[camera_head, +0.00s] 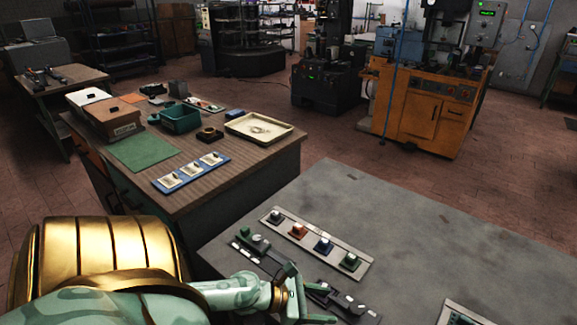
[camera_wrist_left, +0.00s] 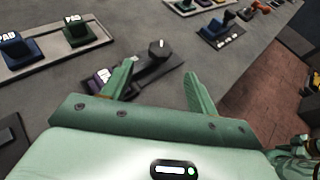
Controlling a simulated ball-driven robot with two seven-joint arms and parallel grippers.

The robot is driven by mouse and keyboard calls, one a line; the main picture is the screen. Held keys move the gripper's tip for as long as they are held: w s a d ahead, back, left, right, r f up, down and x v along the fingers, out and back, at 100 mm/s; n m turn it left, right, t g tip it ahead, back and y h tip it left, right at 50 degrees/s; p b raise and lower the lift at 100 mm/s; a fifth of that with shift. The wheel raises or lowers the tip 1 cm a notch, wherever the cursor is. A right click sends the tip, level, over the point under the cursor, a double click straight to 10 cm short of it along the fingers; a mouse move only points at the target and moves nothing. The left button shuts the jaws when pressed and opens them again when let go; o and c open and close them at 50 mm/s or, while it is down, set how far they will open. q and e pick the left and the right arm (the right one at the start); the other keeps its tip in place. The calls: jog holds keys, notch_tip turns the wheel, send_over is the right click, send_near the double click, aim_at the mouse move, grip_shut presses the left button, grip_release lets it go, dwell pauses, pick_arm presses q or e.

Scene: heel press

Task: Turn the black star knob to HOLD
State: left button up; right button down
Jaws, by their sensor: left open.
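A black round-topped knob (camera_wrist_left: 158,48) stands at the end of a dark arm on a low black base in the left wrist view. Its star shape and any HOLD mark are too small to make out. The same dark fixture (camera_head: 345,300) shows in the head view on the grey table. My left gripper (camera_head: 312,295) is open and low over the table, beside this fixture. In the left wrist view the open fingers (camera_wrist_left: 159,72) point towards the knob, which appears just beyond them, with nothing held. My right gripper is not in view.
A pale panel (camera_head: 325,257) with several coloured knobs lies behind the fixture. A green-handled fixture (camera_head: 252,240) is to its left. Another panel (camera_head: 468,314) sits at the lower right. The grey table (camera_head: 420,240) is clear between them. A wooden bench (camera_head: 240,165) stands behind.

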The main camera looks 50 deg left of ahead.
pick_arm(q)
jog(key=v, duration=0.9)
jog(key=shift+s+p, duration=0.2)
jog(key=shift+p, duration=0.15)
jog(key=shift+a, duration=0.1)
